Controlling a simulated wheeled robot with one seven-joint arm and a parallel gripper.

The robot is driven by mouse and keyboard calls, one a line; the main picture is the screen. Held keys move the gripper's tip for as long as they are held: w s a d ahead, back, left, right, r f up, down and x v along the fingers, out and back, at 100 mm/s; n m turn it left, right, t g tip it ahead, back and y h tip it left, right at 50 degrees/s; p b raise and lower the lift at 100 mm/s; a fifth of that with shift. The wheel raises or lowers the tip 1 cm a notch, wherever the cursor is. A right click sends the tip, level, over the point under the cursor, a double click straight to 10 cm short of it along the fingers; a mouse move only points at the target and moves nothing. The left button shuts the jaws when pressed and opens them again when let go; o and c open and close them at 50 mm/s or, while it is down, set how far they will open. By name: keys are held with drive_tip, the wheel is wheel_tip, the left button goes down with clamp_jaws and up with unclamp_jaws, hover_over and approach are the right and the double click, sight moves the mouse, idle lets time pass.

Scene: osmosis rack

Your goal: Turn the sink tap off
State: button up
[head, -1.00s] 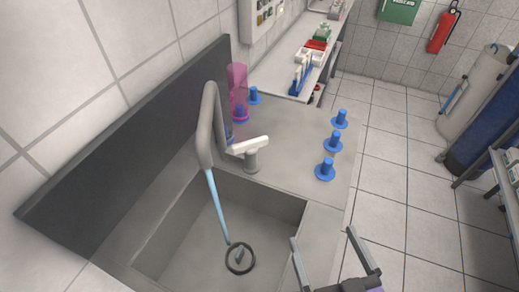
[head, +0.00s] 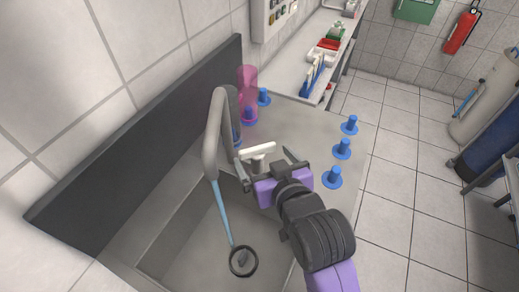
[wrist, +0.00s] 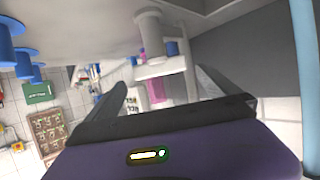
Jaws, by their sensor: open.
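The sink tap has a grey curved spout (head: 213,135) and a white lever handle (head: 257,150) beside it. A light blue stream of water (head: 223,210) runs from the spout into the sink basin (head: 180,232). My gripper (head: 265,160) is open at the lever, with its fingers pointing toward it. In the wrist view the lever (wrist: 160,67) shows beyond and between the open fingertips (wrist: 162,80). I cannot tell whether a finger touches it. The tap's lower post is partly hidden by my gripper in the head view.
Several blue pegs (head: 342,148) stand along the counter's right side. A translucent pink cylinder (head: 248,82) stands behind the tap. A dark backsplash (head: 130,150) runs along the left wall.

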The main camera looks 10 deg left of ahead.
sight(259, 151)
drive_tip(key=shift+x, duration=2.1)
drive_tip(key=shift+c, duration=0.2)
drive_tip(key=c, duration=1.1)
